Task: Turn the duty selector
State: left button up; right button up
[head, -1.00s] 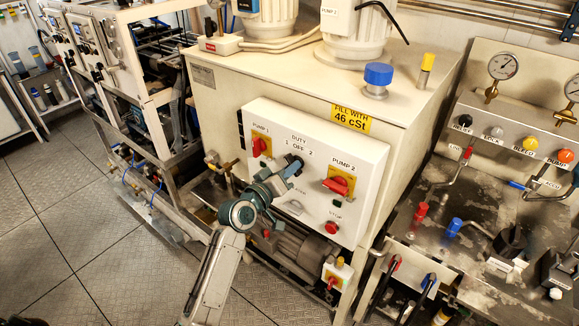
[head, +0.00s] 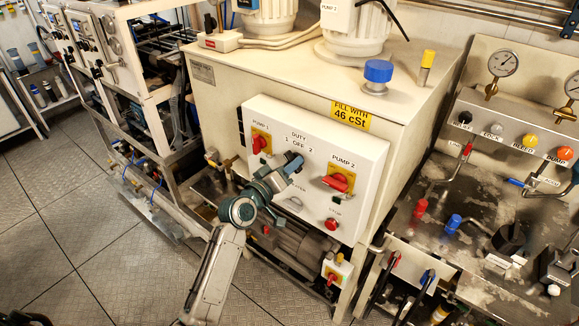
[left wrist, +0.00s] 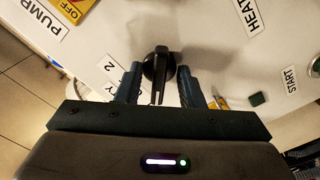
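The duty selector is a black knob (left wrist: 158,68) with a narrow pointer on the white control panel (head: 372,158). In the head view it is hidden behind my left gripper (head: 294,162), just below the DUTY 1 OFF 2 lettering. In the left wrist view the two blue-grey fingers of my left gripper (left wrist: 158,84) stand on either side of the knob. They are open, with a visible gap on each side. The pointer lies between the fingers, toward the gripper body. My right gripper is in neither view.
On the same panel are a red PUMP 1 switch (head: 260,144) at left, a red PUMP 2 switch (head: 338,182) at right, and a red stop button (head: 332,224) below. A motor (head: 300,245) sits under the panel.

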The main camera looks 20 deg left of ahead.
pick_arm(q)
jog(key=b+v, duration=0.3)
jog(key=v, duration=0.7)
jog(key=shift+s, duration=0.4)
jog(key=shift+a, duration=0.15)
